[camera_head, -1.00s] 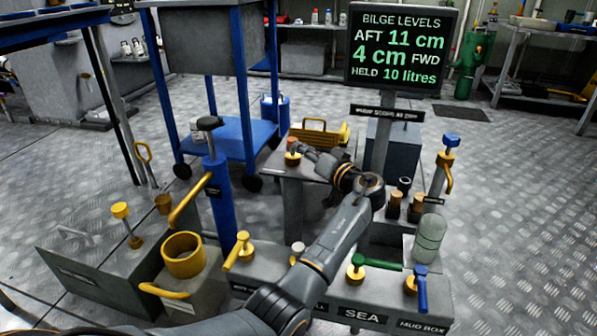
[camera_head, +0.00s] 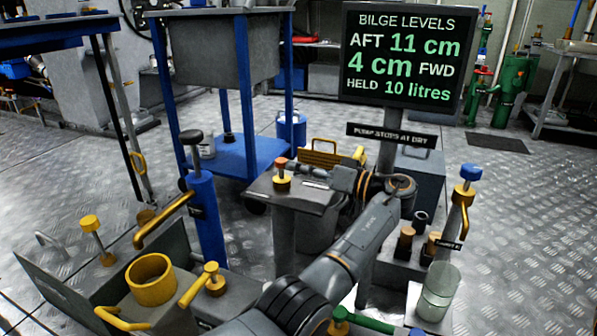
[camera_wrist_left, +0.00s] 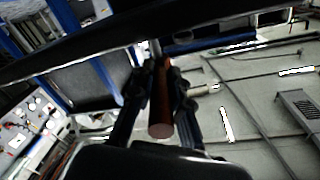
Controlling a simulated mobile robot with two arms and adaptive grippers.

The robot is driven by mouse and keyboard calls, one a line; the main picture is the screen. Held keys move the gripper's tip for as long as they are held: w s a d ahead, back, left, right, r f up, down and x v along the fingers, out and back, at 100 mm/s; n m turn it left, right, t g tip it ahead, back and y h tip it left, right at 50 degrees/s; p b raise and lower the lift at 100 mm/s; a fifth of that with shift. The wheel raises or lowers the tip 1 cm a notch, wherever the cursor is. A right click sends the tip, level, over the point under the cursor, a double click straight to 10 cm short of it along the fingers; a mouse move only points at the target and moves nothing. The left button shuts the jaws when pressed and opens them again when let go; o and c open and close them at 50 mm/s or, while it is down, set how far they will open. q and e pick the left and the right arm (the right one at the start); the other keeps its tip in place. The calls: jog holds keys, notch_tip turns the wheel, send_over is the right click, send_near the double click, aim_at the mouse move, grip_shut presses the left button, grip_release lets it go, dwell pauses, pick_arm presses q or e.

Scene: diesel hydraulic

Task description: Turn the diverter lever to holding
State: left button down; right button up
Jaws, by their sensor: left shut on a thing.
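A small valve with a red top and yellow-orange base (camera_head: 282,183) stands on a grey pedestal (camera_head: 292,195) in the middle of the head view. It appears to be the diverter, but no label on it is readable. My left gripper (camera_head: 297,169) reaches it from the right and is small and partly blurred there. In the left wrist view the fingers (camera_wrist_left: 160,100) are shut on a reddish-brown bar (camera_wrist_left: 160,116), seemingly the lever's handle. The lever's pointing direction is mostly hidden by the gripper. My right gripper is not in view.
A display (camera_head: 403,60) reads AFT 11 cm, FWD 4 cm, HELD 10 litres. A blue post with a yellow handle (camera_head: 206,215) stands left. Yellow valves (camera_head: 213,279) and a green lever (camera_head: 362,321) are in front. A clear jar (camera_head: 438,292) and another post (camera_head: 460,205) stand right.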

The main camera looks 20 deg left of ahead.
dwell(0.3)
pick_arm(q)
jog(key=c, duration=1.3)
grip_release()
